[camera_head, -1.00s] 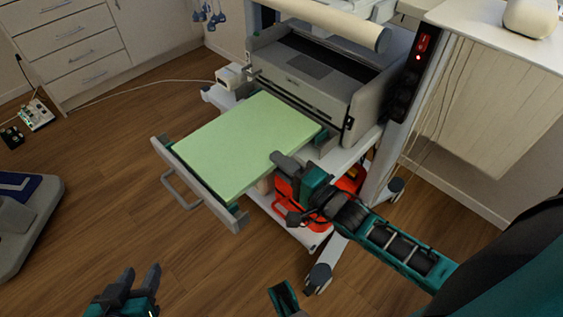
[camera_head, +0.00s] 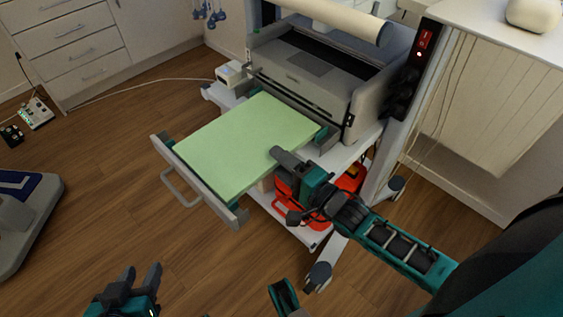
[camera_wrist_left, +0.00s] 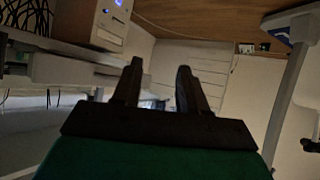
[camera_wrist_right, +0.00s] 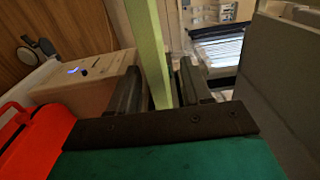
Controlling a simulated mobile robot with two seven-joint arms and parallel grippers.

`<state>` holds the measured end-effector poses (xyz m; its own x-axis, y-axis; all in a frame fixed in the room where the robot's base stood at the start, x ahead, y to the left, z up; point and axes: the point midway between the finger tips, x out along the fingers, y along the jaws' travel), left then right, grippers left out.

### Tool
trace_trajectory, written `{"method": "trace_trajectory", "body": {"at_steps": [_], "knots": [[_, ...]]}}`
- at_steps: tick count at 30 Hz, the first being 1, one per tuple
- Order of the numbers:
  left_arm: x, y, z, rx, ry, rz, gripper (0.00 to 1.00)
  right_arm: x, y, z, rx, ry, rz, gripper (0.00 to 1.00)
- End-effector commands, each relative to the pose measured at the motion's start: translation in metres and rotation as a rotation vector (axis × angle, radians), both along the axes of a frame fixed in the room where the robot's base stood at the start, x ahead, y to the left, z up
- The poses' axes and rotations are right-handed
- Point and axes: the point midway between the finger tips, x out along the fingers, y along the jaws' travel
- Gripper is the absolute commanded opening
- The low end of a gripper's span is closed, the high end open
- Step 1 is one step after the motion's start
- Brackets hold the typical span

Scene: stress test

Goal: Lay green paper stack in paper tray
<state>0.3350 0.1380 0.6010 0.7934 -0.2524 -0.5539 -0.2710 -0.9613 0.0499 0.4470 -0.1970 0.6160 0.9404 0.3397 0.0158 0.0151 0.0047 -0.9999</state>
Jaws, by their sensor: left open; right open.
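The green paper stack (camera_head: 245,140) lies flat on the pulled-out paper tray (camera_head: 225,213) of the printer. The tray has a grey front with a handle. My right gripper (camera_head: 282,157) is at the stack's right edge, with one finger over its top. In the right wrist view the stack's edge (camera_wrist_right: 150,50) stands between the two open fingers (camera_wrist_right: 158,85). Whether either finger touches it I cannot tell. My left gripper (camera_head: 138,280) is open and empty, low at the left over the floor; its spread fingers (camera_wrist_left: 155,85) show in the left wrist view.
The grey printer (camera_head: 310,75) stands on a white wheeled cart behind the tray. Red items (camera_head: 292,206) sit on the cart's lower shelf, below my right gripper. A black post with a red switch (camera_head: 425,40) rises at the right.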

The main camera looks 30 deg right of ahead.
Motion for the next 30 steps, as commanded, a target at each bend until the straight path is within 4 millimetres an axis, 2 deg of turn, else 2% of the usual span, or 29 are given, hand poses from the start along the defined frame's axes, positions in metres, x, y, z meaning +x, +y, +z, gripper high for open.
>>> {"method": "trace_trajectory", "body": {"at_steps": [3,8,11,21,25,30], "knots": [[0.0,0.0,0.0,0.0,0.0,0.0,0.43,-0.002,0.0,-0.006,-0.005,0.016,-0.001,0.49],[0.0,0.0,0.003,0.0,-0.002,0.001,0.43,-0.01,-0.003,-0.004,-0.004,0.014,-0.001,0.49],[0.0,0.001,0.008,0.0,-0.005,0.003,0.43,-0.025,-0.009,-0.003,-0.005,0.014,0.0,0.49],[-0.001,0.007,0.015,0.011,-0.007,0.015,0.43,-0.094,-0.034,-0.002,-0.003,0.008,0.0,0.49],[-0.002,0.008,0.014,0.014,-0.005,0.015,0.43,-0.111,-0.04,-0.002,-0.002,0.005,0.0,0.49],[-0.004,0.009,0.012,0.018,-0.003,0.014,0.43,-0.121,-0.044,-0.002,-0.002,0.002,0.0,0.49]]}}
